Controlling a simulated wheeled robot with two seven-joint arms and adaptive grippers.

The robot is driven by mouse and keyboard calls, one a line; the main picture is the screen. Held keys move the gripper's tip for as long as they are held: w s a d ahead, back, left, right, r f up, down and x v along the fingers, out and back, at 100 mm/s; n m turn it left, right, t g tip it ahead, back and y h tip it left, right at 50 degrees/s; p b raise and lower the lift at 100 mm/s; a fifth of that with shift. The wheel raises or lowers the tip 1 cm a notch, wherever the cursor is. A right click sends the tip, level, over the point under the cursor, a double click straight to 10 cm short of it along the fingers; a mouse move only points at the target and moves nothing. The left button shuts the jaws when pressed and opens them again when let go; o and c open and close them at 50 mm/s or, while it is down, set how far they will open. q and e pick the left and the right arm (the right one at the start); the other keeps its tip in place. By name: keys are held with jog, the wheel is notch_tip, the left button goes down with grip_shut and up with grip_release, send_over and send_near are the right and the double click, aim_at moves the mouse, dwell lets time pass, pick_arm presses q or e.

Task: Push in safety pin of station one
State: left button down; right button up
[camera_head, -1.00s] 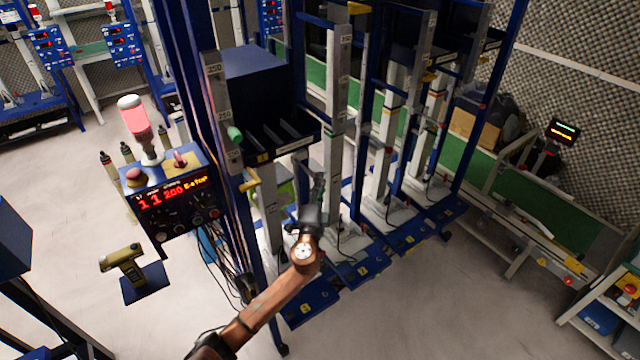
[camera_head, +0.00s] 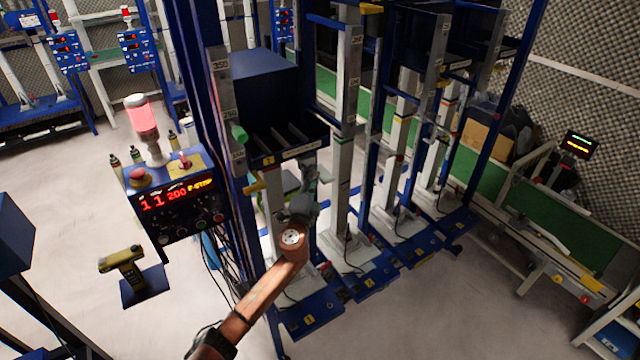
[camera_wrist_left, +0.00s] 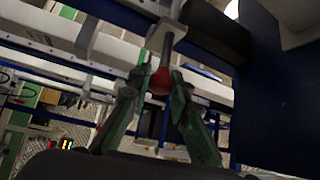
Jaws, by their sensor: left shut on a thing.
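Station one (camera_head: 318,299) is the nearest of several upright blue-framed stations, with a yellow number plate at its base. My left gripper (camera_head: 311,176) is in front of its column, under the blue tray, in the head view. In the left wrist view its fingers (camera_wrist_left: 155,95) are closed around the red round knob of the safety pin (camera_wrist_left: 159,82). A grey metal shaft runs from the knob to a bracket on the frame. How deep the pin sits cannot be told. In the head view the gripper hides the knob. My right gripper is not in view.
A control box (camera_head: 180,207) with a lit red display and a red lamp (camera_head: 143,118) stands left of station one. The blue tray (camera_head: 283,140) overhangs the gripper. A green conveyor (camera_head: 548,235) runs at the right. Floor is open at the lower right.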

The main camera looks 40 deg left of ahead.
pick_arm(q)
jog(key=c, duration=2.2)
grip_release()
jog(key=shift+a+r, duration=0.1)
jog(key=shift+a, duration=0.1)
jog(key=shift+c, duration=0.2)
jog(key=o, duration=0.5)
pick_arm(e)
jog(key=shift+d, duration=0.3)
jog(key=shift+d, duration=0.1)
pick_arm(q)
jog(key=v, duration=1.2)
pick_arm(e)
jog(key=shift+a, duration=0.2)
